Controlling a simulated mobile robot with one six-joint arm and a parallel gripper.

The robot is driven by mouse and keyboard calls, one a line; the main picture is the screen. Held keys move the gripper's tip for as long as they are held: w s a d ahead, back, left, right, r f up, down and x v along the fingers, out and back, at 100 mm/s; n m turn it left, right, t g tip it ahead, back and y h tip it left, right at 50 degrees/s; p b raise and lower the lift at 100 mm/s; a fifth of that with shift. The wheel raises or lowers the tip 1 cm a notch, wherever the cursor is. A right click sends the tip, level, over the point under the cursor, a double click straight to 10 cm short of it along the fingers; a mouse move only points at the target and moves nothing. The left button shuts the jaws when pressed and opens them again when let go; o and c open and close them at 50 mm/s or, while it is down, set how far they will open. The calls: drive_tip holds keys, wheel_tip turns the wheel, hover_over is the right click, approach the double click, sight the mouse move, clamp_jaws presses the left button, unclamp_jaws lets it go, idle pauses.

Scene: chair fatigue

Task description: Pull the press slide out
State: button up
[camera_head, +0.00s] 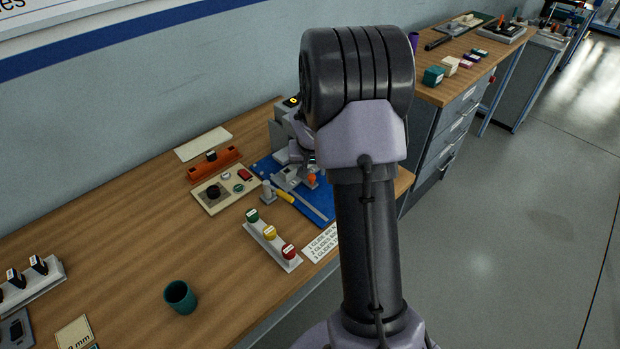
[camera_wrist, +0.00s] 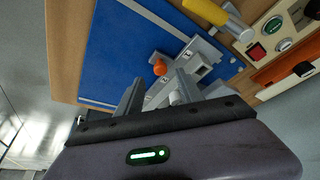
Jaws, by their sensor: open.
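The press slide is a grey metal piece (camera_wrist: 203,60) on a blue mat (camera_wrist: 118,42), with an orange knob (camera_wrist: 159,68) at its side. In the head view the orange knob (camera_head: 312,180) shows just left of my arm, on the blue mat (camera_head: 318,207). My gripper (camera_wrist: 158,90) is open in the wrist view, its fingers apart and pointing toward the slide. The knob appears just beyond the fingertips, roughly between them. I cannot tell whether a finger touches the slide. In the head view my arm hides much of the press.
A yellow-handled tool (camera_head: 284,196) lies beside the slide. A strip with green, yellow and red buttons (camera_head: 270,246), a beige panel (camera_head: 213,205), an orange block (camera_head: 215,166) and a green cup (camera_head: 180,297) stand on the wooden bench (camera_head: 120,250). Open floor lies right.

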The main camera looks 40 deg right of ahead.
sight(312, 176)
drive_tip(key=b+x, duration=0.1)
drive_tip(key=x, duration=0.3)
drive_tip(key=shift+w+d+f, duration=0.1)
drive_tip(key=shift+w+f, duration=0.1)
drive_tip(key=shift+f, duration=0.15)
clamp_jaws()
idle(1.1)
